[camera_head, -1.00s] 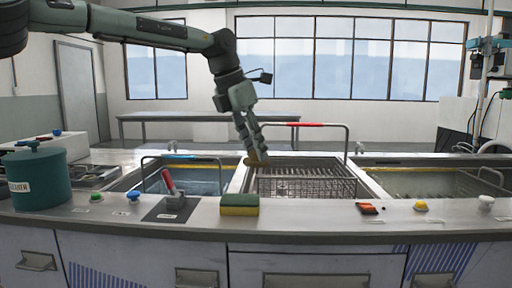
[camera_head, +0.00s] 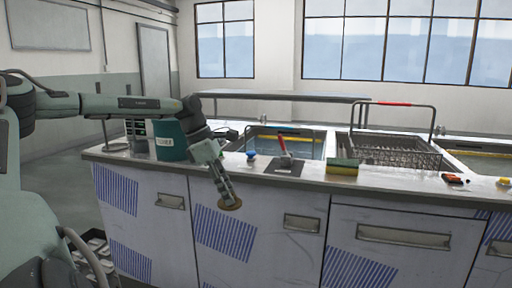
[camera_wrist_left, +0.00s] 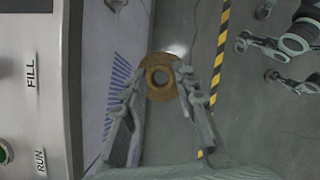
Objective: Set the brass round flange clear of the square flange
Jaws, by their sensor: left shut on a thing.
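The brass round flange (camera_head: 232,206) is a flat disc with a central hole. My left gripper (camera_head: 226,196) is shut on it and holds it in the air in front of the cabinet doors, below the counter edge. In the left wrist view the flange (camera_wrist_left: 150,65) sits between the fingertips, with the floor and cabinet front behind it. I cannot make out the square flange in any view now.
The counter (camera_head: 258,168) runs along the bench front. A yellow-black stripe (camera_wrist_left: 221,45) marks the floor.

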